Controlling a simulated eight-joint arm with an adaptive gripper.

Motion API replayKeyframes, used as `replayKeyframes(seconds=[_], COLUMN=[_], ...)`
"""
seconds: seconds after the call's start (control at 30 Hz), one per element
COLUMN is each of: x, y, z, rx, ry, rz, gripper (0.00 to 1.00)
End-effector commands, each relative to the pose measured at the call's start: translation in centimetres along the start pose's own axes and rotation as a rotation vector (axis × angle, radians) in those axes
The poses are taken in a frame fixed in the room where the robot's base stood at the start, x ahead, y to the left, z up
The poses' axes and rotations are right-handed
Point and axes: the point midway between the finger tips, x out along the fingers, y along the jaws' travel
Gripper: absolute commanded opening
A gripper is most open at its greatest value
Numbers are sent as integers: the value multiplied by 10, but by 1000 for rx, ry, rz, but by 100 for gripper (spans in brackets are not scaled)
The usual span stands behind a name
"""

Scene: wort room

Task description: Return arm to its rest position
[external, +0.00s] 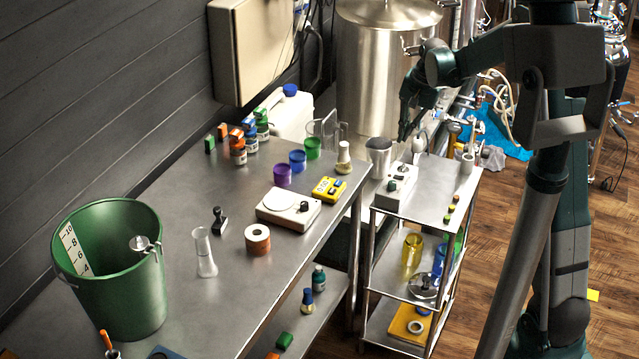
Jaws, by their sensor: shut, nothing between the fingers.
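My gripper (404,132) hangs from my raised arm at the upper right of the external view. It points down above the far end of the small steel cart, near a metal cup (379,152) and a white device with a dark knob (396,186). The fingers look closed together, with nothing held in them. They appear apart from the things below, though the exact height is hard to judge. My arm is bent, with its upper links at the right edge. Part of the gripper blends into the dark background.
The steel cart (428,205) has lower shelves with items. A large steel tank (377,80) stands behind. Wooden floor is open at right.

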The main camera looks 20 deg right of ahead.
Motion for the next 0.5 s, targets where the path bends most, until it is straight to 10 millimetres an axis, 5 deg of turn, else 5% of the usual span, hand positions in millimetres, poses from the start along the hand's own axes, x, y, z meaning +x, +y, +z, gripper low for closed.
replayKeyframes(seconds=[0.5], x=[-69], y=[17], z=[53], rx=[-118], ry=[69], rz=[-19], gripper=[0])
